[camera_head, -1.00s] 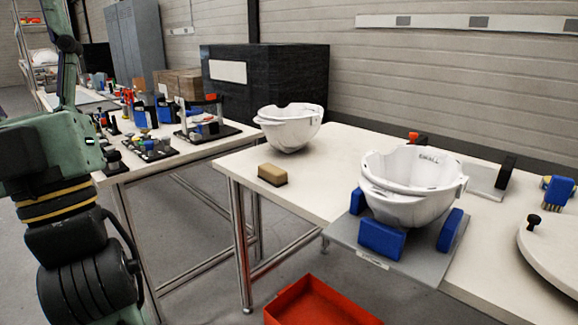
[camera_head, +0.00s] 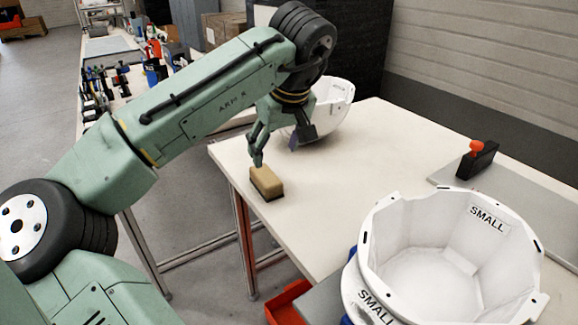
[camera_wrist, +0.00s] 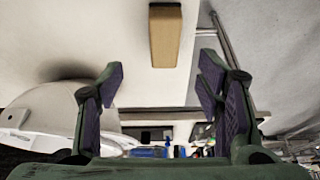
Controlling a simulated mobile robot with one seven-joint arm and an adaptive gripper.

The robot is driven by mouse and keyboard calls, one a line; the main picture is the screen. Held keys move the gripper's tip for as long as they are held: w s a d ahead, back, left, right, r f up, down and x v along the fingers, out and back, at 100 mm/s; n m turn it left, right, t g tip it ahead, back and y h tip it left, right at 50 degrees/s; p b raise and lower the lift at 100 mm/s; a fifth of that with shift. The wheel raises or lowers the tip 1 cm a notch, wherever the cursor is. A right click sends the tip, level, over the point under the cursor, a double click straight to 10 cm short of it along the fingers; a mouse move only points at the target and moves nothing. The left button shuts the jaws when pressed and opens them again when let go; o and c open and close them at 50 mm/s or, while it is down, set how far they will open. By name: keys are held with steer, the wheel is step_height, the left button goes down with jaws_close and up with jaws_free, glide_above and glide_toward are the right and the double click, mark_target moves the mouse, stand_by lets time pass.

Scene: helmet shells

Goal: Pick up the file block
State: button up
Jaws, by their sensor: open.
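The file block (camera_head: 266,182) is a tan block with a dark underside, lying near the left edge of the white table. In the wrist view the file block (camera_wrist: 165,36) shows at top centre, beyond the fingertips and between their lines. My gripper (camera_head: 278,150) is above the table just behind the block, with one finger close to the block's top in the picture; whether it touches is unclear. In the wrist view my gripper (camera_wrist: 160,80) has its two fingers wide apart, with nothing between them.
A white helmet shell (camera_head: 335,100) stands right behind my gripper, partly hidden by it; it also shows in the wrist view (camera_wrist: 50,112). A larger shell marked SMALL (camera_head: 445,245) stands at front right. A red bin (camera_head: 288,300) is below the table edge. The table's middle (camera_head: 340,180) is clear.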

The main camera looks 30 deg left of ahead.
glide_above(266, 175)
steer(key=s+d, duration=0.1)
steer(key=d, duration=0.1)
step_height(266, 175, down, 4)
steer(key=shift+f, duration=0.2)
steer(key=x, duration=0.2)
steer(key=p+x, duration=0.1)
steer(key=x, duration=0.1)
steer(key=shift+w+a+f, duration=0.1)
steer(key=shift+a+f, duration=0.1)
steer(key=shift+a, duration=0.1)
steer(key=shift+w+a+f, duration=0.1)
steer(key=shift+a+f, duration=0.1)
steer(key=shift+f, duration=0.35)
steer(key=shift+f, duration=0.3)
steer(key=c, duration=1.3)
steer(key=shift+r, duration=0.15)
